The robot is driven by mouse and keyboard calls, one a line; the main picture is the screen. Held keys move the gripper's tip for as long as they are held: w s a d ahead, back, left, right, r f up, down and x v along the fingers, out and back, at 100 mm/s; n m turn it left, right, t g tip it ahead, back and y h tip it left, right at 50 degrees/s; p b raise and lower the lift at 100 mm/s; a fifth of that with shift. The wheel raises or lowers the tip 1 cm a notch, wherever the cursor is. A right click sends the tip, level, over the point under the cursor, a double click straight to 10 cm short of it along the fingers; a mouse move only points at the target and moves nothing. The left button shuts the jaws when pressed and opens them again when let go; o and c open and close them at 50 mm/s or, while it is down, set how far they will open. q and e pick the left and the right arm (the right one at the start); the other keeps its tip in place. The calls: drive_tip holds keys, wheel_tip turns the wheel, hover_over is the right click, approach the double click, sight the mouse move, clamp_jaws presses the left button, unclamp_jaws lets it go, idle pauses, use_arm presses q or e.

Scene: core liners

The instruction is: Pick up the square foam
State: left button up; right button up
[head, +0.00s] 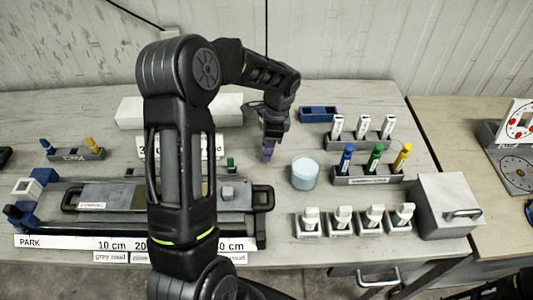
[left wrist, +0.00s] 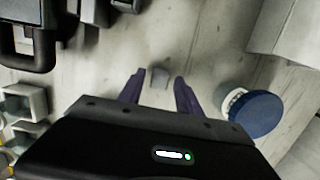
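My left gripper (head: 268,150) hangs point-down over the middle of the bench, left of a round tub. In the left wrist view its two purple fingertips (left wrist: 158,90) stand apart with nothing held between them. A small grey block (left wrist: 158,77) lies on the bench just beyond the gap between the fingertips; it looks like the square foam, but its material cannot be told. In the head view I cannot make this block out near the gripper.
The round tub (head: 305,174) stands right of the gripper. Marker racks (head: 368,178), a row of white pieces in grey holders (head: 340,228) and a grey box (head: 447,207) fill the right side. A black-handled tray (head: 240,197) lies front left. A blue-lidded jar (left wrist: 255,112) is beside the right finger.

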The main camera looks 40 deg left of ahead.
use_arm(q)
clamp_jaws()
drive_tip(key=shift+r, duration=0.1)
idle(0.4)
drive_tip(key=shift+r+p, duration=0.35)
wheel_tip(320, 180, up, 2)
drive_tip(key=shift+r+p, duration=0.25)
drive_tip(key=shift+p, duration=0.7)
wheel_tip(320, 180, up, 7)
drive_tip(key=shift+f, duration=0.2)
